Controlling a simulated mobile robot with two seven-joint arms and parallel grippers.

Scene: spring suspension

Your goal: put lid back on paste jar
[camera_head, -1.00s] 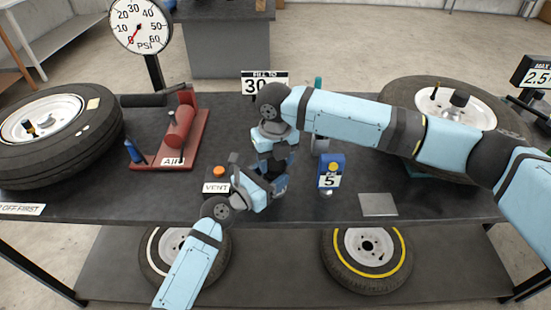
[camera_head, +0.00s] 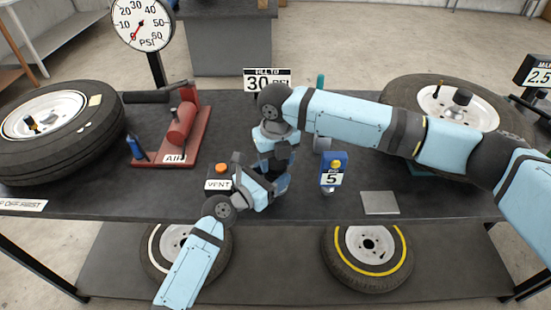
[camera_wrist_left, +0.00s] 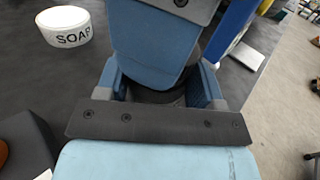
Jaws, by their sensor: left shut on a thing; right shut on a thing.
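My left gripper (camera_wrist_left: 157,90) is shut on a dark round thing (camera_wrist_left: 158,97), which I take for the paste jar; only a strip of it shows between the fingers. My right gripper (camera_head: 277,182) points down directly above it, close against the left gripper, and shows as a blue block in the left wrist view (camera_wrist_left: 155,45). It is shut, but the lid it seems to hold is hidden. I cannot tell whether lid and jar touch.
A white SOAP tub (camera_wrist_left: 66,30) stands on the bench. A VENT box (camera_head: 218,183) is left of the grippers and a blue counter (camera_head: 333,170) right.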

